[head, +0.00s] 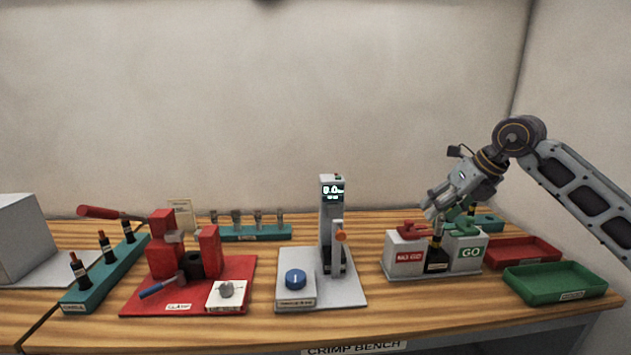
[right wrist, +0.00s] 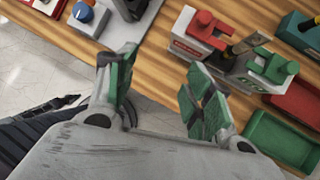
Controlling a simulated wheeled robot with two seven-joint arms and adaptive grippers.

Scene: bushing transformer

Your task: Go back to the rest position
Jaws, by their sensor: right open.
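My right gripper (head: 436,209) is above the GO/NO-GO gauge stand at the right of the bench. In the right wrist view its two green-padded fingers (right wrist: 160,95) are spread apart with nothing between them. The gauge stand (head: 405,256) has a red piece on its NO-GO block and a green piece on its GO block. A dark item with a brass-coloured top (right wrist: 240,46) stands between the two blocks in the right wrist view. My left gripper is not in view.
A red tray (head: 521,253) and a green tray (head: 556,279) lie right of the gauge stand. A grey measuring device (head: 333,225) with a display stands mid-bench. Another teal rack (head: 252,233) is behind.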

